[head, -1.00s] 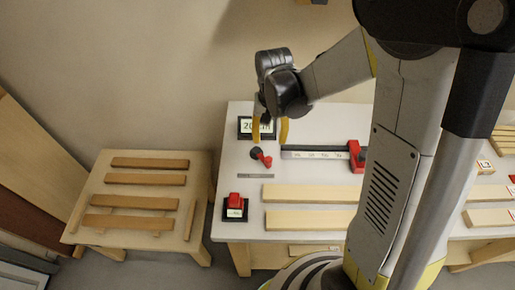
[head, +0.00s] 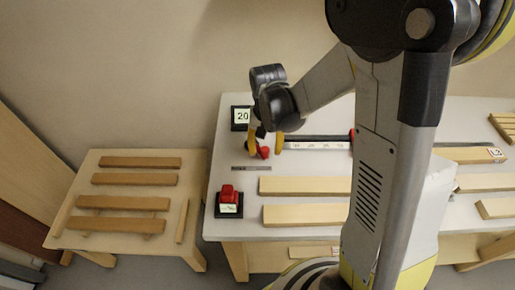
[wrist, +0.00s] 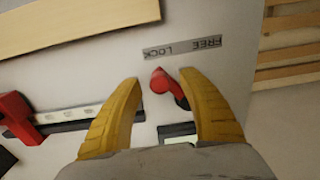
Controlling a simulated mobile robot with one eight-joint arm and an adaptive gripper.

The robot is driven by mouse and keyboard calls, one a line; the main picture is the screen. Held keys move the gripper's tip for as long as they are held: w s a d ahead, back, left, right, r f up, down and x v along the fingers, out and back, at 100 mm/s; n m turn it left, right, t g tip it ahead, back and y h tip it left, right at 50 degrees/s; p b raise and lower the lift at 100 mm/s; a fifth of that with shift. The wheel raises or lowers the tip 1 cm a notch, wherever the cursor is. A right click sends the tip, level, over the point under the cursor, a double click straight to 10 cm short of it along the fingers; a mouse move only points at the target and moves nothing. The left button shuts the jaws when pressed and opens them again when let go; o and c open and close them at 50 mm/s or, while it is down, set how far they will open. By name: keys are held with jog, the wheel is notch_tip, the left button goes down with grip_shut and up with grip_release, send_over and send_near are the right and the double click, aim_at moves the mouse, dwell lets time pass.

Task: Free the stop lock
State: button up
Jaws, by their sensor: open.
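The lock lever (head: 263,153) is a small red handle on the white bench, beside a grey label strip (head: 251,168). In the wrist view the red lever (wrist: 162,82) is tilted, its tip towards the LOCK word of the FREE / LOCK strip (wrist: 182,47). My gripper (head: 266,150) is open over the lever, its yellow fingers one on each side. In the wrist view my gripper (wrist: 160,80) shows gaps between lever and fingertips. The red stop (wrist: 16,118) sits on the scaled rail (wrist: 68,116); my arm mostly hides it in the head view.
A small display (head: 241,117) reading 20 stands behind the lever. A red button box (head: 229,200) is at the bench's front left. Wooden strips (head: 305,186) lie to the right. A lower wooden table (head: 125,195) with several slats stands at the left.

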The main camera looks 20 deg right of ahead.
jog(key=shift+c, duration=0.5)
jog(key=c, duration=0.7)
jog(key=shift+a, duration=0.1)
jog(key=shift+s+a, duration=0.15)
jog(key=shift+a, duration=1.85)
